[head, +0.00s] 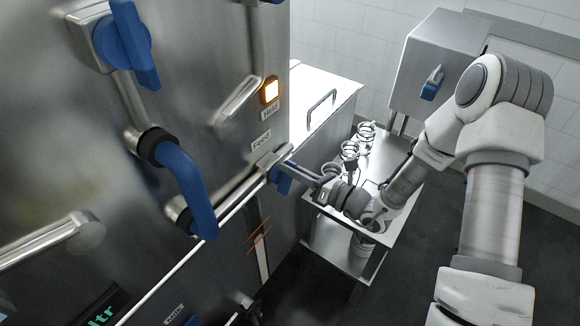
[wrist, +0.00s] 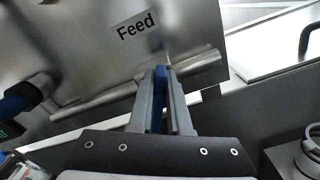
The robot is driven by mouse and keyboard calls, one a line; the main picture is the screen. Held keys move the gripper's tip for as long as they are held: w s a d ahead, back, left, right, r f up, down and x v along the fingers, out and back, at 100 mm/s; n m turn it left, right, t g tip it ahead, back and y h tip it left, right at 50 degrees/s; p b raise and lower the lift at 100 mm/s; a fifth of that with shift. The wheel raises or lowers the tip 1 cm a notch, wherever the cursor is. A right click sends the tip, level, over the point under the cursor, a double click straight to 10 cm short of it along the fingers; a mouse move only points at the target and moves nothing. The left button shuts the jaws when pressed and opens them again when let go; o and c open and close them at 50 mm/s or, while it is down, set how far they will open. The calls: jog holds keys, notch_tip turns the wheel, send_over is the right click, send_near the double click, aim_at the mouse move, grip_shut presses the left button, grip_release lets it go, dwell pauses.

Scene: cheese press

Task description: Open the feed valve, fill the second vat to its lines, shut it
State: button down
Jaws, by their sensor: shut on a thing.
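The feed valve's blue lever (head: 283,183) sits on a steel pipe just below the "Feed" label (head: 261,140). My gripper (head: 288,168) is shut on this lever. In the wrist view the blue lever (wrist: 158,98) lies between my two fingers (wrist: 161,88), under the "Feed" label (wrist: 136,26). The lever's base is partly hidden by the fingers, and I cannot tell whether the valve is open. Orange lines (head: 259,236) cross a dark and pale vertical strip on the steel front below the valve. I see no liquid level there.
An orange-lit button (head: 270,90) marked "Hald" or similar is above the valve. A large blue handle (head: 187,180) and a blue knob (head: 128,40) are at left. A display (head: 98,308) reads "ltr".

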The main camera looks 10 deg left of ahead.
jog(key=shift+w+m, duration=0.1)
jog(key=shift+m, duration=0.5)
jog(key=shift+f, duration=0.1)
jog(key=c, duration=0.9)
grip_release()
jog(key=shift+o, duration=0.2)
jog(key=b+v, duration=0.2)
jog(key=v, duration=1.5)
jog(key=shift+d, duration=0.25)
